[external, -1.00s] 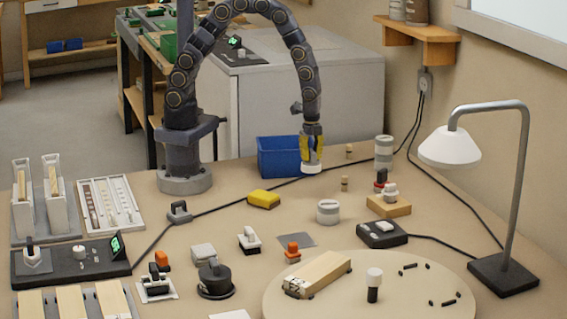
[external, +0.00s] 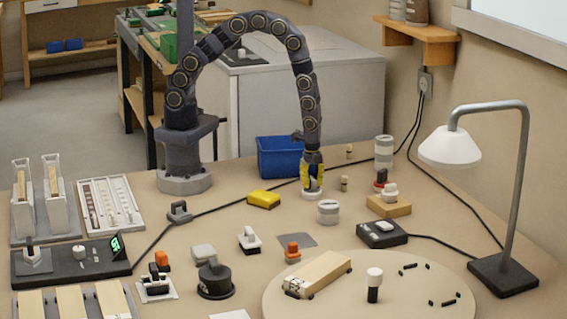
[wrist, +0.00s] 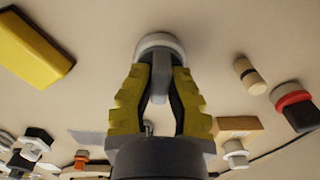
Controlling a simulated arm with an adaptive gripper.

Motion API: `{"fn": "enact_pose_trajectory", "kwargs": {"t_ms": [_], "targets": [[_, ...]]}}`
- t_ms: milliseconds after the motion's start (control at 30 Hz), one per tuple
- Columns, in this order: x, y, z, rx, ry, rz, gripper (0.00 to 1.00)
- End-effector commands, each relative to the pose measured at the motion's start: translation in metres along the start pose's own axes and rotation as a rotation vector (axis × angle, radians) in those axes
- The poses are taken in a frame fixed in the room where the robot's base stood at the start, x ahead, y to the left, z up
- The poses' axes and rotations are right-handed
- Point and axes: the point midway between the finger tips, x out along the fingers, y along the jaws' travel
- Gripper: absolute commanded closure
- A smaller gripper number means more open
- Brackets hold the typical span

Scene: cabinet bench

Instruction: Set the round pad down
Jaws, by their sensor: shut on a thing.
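The round pad (external: 312,195) is a pale disc at the tip of my gripper (external: 312,180) in the external view. In the wrist view the round pad (wrist: 160,41) shows as a white-grey ring with a grey stem. My gripper (wrist: 158,85) has its yellow fingers on either side of that stem, shut on it. The pad is low over the bench, level with the disc; I cannot tell whether it touches the surface.
A yellow block (external: 263,199) lies to the left and a blue bin (external: 280,157) stands behind. A grey square (external: 296,240) lies flat further forward.

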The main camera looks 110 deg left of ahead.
Motion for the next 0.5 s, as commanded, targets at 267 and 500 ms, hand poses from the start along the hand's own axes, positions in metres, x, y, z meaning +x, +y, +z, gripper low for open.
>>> {"fn": "enact_pose_trajectory", "kwargs": {"t_ms": [267,500], "targets": [[0.0011,0.0002,0.0,0.0,0.0,0.001,0.66],[-0.0044,0.0,-0.0002,0.001,0.0,0.0,0.66]]}}
